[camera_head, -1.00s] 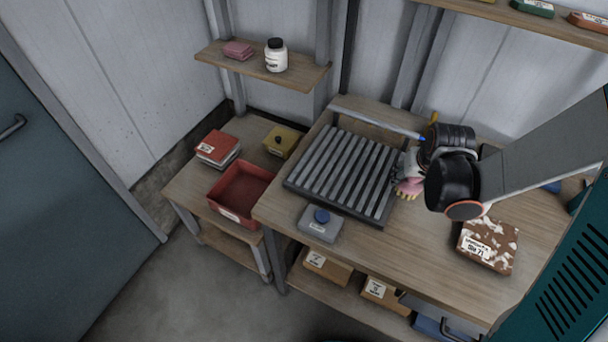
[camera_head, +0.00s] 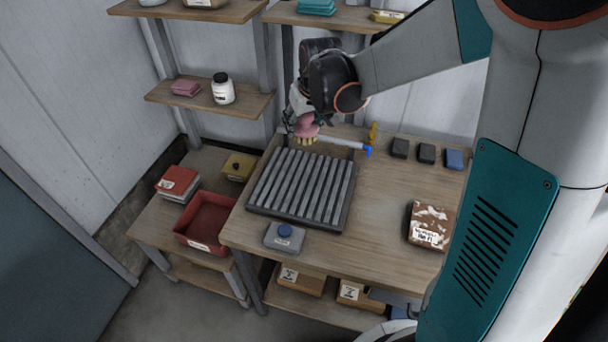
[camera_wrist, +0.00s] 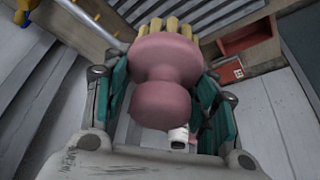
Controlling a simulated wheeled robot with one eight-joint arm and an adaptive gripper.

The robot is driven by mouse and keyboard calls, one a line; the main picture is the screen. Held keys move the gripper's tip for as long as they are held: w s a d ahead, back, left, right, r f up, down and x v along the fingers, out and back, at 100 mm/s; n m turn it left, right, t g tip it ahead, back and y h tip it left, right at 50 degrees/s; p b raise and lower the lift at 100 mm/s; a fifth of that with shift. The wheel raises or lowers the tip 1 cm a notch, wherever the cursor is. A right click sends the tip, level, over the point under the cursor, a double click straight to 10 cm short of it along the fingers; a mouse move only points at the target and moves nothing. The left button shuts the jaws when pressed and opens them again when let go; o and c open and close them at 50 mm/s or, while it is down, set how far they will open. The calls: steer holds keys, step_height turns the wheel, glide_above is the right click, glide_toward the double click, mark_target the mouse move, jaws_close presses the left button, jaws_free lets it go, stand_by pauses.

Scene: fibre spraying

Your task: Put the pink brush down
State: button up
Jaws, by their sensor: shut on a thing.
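The pink brush (camera_head: 306,127) has a round pink knob and pale yellow bristles. In the wrist view the brush (camera_wrist: 166,75) sits between the teal finger pads, with its bristles pointing away from my palm. My gripper (camera_head: 301,120) is shut on it and holds it near the back left of the workbench (camera_head: 385,203), by the far edge of the ribbed grey rack (camera_head: 303,187). In the head view the bristles overlap the bar behind the rack; I cannot tell whether they touch anything.
A white bar with a blue end (camera_head: 345,144) runs behind the rack. Dark blocks (camera_head: 400,148) and a brown patterned box (camera_head: 431,225) stand on the bench's right. A grey box with a blue button (camera_head: 285,237) is in front. A red bin (camera_head: 206,222) stands on the lower left table.

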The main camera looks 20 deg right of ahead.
step_height(320, 180, down, 18)
steer(key=b, duration=0.5)
steer(key=shift+f, duration=0.2)
steer(key=o, duration=1.1)
steer(key=shift+f, duration=0.1)
